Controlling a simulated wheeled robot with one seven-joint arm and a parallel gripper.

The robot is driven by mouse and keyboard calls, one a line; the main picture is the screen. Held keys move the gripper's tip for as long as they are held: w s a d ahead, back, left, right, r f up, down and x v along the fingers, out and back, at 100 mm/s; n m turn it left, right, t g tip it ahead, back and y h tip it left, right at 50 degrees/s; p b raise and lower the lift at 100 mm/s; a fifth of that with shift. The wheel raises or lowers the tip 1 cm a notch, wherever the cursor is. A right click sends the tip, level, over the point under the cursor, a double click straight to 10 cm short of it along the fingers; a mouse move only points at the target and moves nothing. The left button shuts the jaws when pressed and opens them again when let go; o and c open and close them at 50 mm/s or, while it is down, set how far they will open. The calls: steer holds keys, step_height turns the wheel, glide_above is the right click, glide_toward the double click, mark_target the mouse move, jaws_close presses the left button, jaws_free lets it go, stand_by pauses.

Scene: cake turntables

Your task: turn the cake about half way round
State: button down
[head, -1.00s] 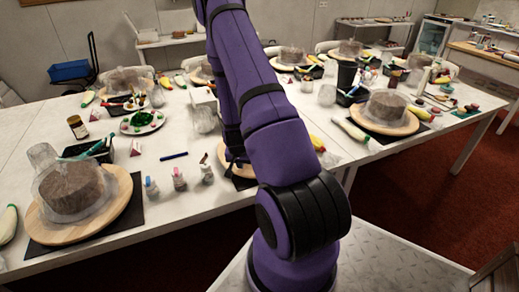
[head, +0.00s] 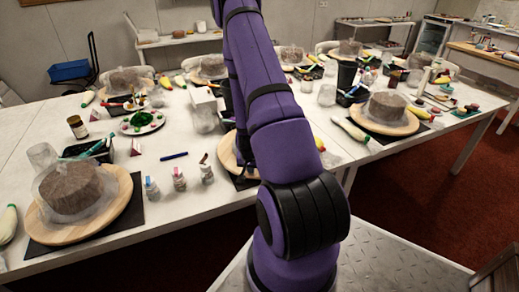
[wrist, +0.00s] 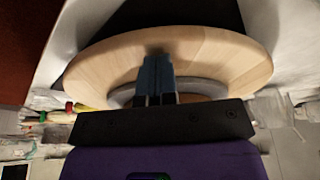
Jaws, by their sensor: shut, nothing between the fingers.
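A round wooden turntable (head: 228,158) shows partly beside my arm in the head view; my arm hides most of it. In the wrist view, the wooden turntable (wrist: 105,62) spans the upper part as a wide pale ring. A grey round edge (wrist: 205,87) shows inside it, partly behind my gripper. I cannot make out a cake on this turntable in either view. My gripper (wrist: 155,82) is shut and empty, with its fingers in front of the wooden disc. Whether the fingertips touch it, I cannot tell.
Another wrapped cake (head: 76,187) stands on a turntable at the left, and one (head: 385,106) at the right. Small jars (head: 179,178) and a blue pen (head: 174,155) lie left of my arm. A dark mat (wrist: 155,14) shows beyond the disc.

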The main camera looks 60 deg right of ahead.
steer(key=shift+s+d, duration=0.3)
steer(key=shift+s, duration=0.6)
steer(key=shift+s+d, duration=1.05)
steer(key=shift+s, duration=0.2)
steer(key=shift+s+d, duration=1)
steer(key=shift+s, duration=0.2)
steer(key=shift+d, duration=0.1)
steer(key=shift+s+d, duration=0.5)
steer(key=shift+d, duration=0.4)
steer(key=shift+s+d, duration=0.5)
steer(key=shift+d, duration=0.4)
steer(key=shift+s+d, duration=0.5)
steer(key=shift+d, duration=0.4)
steer(key=shift+r, duration=1.4)
